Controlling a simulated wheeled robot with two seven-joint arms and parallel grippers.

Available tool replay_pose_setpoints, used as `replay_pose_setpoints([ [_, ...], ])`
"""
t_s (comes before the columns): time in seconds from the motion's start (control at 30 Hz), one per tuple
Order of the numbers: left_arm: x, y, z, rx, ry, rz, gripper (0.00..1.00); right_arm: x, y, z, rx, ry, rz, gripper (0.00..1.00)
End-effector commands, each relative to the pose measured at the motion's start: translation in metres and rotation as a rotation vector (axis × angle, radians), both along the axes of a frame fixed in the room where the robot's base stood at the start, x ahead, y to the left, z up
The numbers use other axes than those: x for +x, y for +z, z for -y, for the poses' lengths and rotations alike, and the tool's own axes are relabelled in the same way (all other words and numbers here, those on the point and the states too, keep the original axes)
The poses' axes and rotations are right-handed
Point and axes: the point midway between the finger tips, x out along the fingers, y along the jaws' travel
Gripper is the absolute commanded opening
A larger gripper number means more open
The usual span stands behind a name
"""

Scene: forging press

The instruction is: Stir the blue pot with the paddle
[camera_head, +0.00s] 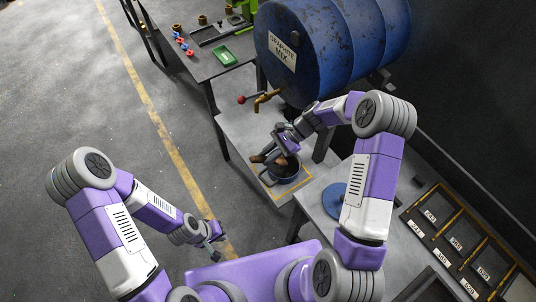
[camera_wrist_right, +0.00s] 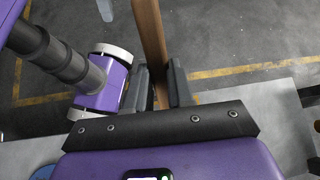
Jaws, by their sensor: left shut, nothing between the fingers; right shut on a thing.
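My right gripper (camera_head: 281,146) is above the pot, shut on the wooden paddle. In the right wrist view the paddle's brown shaft (camera_wrist_right: 152,45) runs up between the two dark fingers (camera_wrist_right: 160,92). In the head view brown wooden parts show at the pot's rim, partly covered by the gripper; I cannot tell how deep the paddle reaches. My left gripper (camera_head: 214,243) is shut and empty, low over the floor, well away from the pot.
A large blue barrel (camera_head: 335,40) labelled GRAPHITE MIX lies behind the pot, with a brass tap (camera_head: 266,98). A blue round lid (camera_head: 335,200) lies on the right bench, partly behind my arm. A labelled tray (camera_head: 455,245) is further right.

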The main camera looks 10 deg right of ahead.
Motion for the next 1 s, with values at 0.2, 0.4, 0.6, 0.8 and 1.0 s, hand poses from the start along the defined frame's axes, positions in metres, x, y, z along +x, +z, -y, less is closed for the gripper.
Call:
replay_pose_setpoints([
  [0.2, 0.0, 0.009, 0.0, 0.0, 0.0, 0.0, 0.0, 0.0, 0.012, 0.0, 0.0, 0.0, 0.001, 0.0],
  [0.4, 0.0, 0.025, 0.0, 0.0, 0.0, 0.0, 0.0, 0.0, 0.033, 0.0, 0.0, 0.0, 0.002, 0.0],
  [0.6, 0.0, 0.031, 0.0, 0.0, 0.0, 0.0, 0.0, 0.0, 0.041, 0.0, 0.0, 0.0, 0.0, 0.0],
  [0.8, 0.0, 0.029, 0.0, 0.0, 0.0, 0.0, 0.0, 0.0, 0.04, 0.0, 0.0, 0.0, 0.0, 0.0],
  [1.0, 0.0, 0.029, 0.0, 0.0, 0.0, 0.0, 0.0, 0.0, 0.04, 0.0, 0.0, 0.0, 0.0, 0.19],
])
